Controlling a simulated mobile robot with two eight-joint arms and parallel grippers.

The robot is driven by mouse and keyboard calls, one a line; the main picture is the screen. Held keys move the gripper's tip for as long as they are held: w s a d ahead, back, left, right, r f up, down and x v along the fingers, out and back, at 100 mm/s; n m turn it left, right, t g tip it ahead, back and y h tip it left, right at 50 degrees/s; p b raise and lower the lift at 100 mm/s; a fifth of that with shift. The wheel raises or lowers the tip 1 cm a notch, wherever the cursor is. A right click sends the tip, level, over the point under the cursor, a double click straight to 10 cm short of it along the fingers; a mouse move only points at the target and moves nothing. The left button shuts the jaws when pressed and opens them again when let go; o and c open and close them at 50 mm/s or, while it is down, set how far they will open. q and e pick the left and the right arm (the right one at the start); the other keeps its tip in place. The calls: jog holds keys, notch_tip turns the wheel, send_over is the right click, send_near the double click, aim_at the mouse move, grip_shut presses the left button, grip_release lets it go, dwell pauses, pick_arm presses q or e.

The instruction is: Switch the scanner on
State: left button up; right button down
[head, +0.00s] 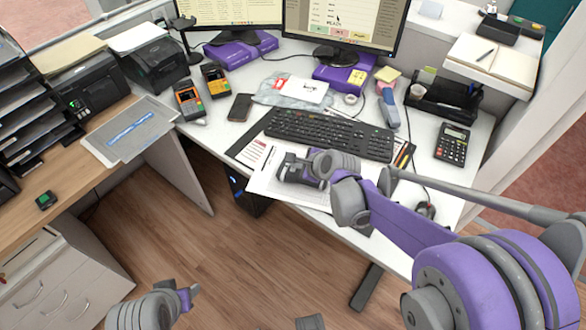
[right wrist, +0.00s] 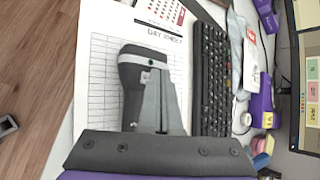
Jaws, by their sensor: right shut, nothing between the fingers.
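The scanner (right wrist: 131,70) is a dark grey device with a pale band, lying on the printed day sheet (right wrist: 97,80) in the right wrist view.
A black keyboard (head: 328,133) lies just behind the sheet. A mouse (head: 426,210) and calculator (head: 452,143) are to the right. A phone (head: 240,107) and card terminals (head: 188,101) are at the left. Monitors (head: 345,25) stand behind.

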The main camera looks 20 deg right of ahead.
aim_at(297, 172)
jog(key=shift+f+b, duration=0.35)
jog(key=shift+f, duration=0.1)
dwell(0.6)
jog(key=shift+r, duration=0.1)
jog(key=shift+r+p, duration=0.65)
jog(key=shift+r, duration=0.15)
notch_tip(297, 172, up, 6)
jog(key=p, duration=0.4)
